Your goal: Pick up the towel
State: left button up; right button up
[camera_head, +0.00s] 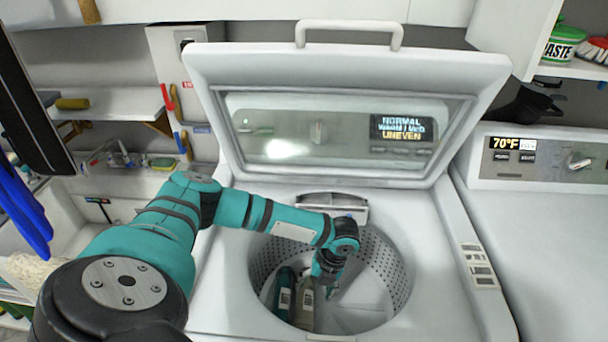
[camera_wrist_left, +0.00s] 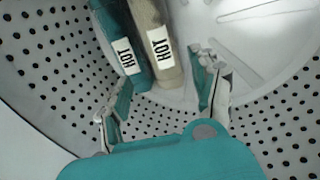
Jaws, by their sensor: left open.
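Two long rolled items lie side by side in the washer drum (camera_head: 385,260). One is teal (camera_head: 284,294) and one is beige (camera_head: 305,305); they look like rolled towels. In the left wrist view the teal roll (camera_wrist_left: 118,30) and the beige roll (camera_wrist_left: 150,20) each carry a white label that seems to read HOT. My left gripper (camera_head: 328,284) is inside the drum near the rolls' ends. In the left wrist view its open fingers (camera_wrist_left: 162,76) stand on either side of the rolls' near ends. Whether they touch cannot be told. My right gripper is not in view.
The washer's raised lid (camera_head: 345,75) stands open behind the drum. The drum's perforated wall (camera_wrist_left: 45,70) surrounds my gripper closely. A second machine (camera_head: 550,220) stands on the right. Shelves (camera_head: 115,103) and a sink are at the left.

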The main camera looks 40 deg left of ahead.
aim_at(307, 300)
pick_arm(q)
jog(key=x, duration=0.3)
jog(key=shift+w+f, duration=0.15)
jog(key=shift+f, duration=0.15)
jog(key=x, duration=0.2)
jog(key=shift+a+f, duration=0.2)
jog(key=shift+f, duration=0.15)
jog(key=x, duration=0.3)
jog(key=shift+a+f+p, duration=0.15)
jog(key=shift+f+p, duration=0.05)
jog(key=shift+p, duration=0.2)
jog(key=shift+f, duration=0.25)
jog(key=shift+a, duration=0.15)
jog(key=c, duration=1)
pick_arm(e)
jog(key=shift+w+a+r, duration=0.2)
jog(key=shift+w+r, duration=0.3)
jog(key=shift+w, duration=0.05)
